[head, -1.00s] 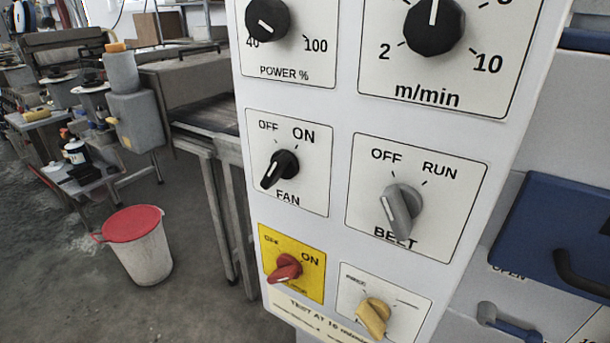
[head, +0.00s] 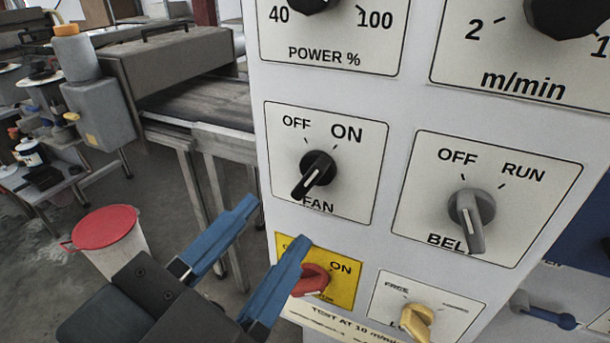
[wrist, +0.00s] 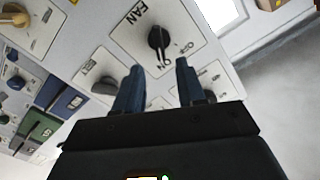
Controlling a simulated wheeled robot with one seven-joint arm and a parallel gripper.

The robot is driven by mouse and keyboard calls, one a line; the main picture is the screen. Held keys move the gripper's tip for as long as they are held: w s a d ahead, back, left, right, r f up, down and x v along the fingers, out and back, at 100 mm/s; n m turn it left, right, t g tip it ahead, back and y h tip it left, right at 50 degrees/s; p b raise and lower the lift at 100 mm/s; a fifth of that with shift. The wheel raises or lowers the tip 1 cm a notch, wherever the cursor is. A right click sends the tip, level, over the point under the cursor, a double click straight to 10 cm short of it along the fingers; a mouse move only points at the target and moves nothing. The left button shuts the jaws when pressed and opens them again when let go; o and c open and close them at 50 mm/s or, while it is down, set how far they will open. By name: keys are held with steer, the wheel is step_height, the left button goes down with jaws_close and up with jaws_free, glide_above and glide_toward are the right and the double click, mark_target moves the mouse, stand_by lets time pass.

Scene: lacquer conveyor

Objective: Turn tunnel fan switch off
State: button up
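The fan switch (head: 315,172) is a black knob on a white plate marked FAN, OFF and ON, in the middle of the head view. Its bar slants from lower left to upper right. In the wrist view the knob (wrist: 157,37) shows upside down, with its bar pointing roughly at ON. My gripper (head: 275,226) is open and empty, with blue fingers, below and left of the fan plate in the head view. In the wrist view the gripper (wrist: 159,66) has the knob beyond and between its fingertips, apart from them. One finger partly hides the red knob's plate.
The grey belt knob (head: 470,212) is right of the fan plate. The red knob (head: 311,279) on a yellow plate and a yellow knob (head: 416,322) sit below. Power and speed dials are above. A red-lidded bin (head: 106,230) and the conveyor (head: 200,104) stand left.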

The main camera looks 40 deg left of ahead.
mark_target(308, 184)
steer(key=p+x, duration=0.1)
steer(key=x, duration=0.6)
steer(key=shift+w+a+p, duration=0.1)
steer(key=shift+w+p, duration=0.15)
steer(key=shift+p, duration=0.05)
steer(key=shift+c, duration=0.2)
jaws_close()
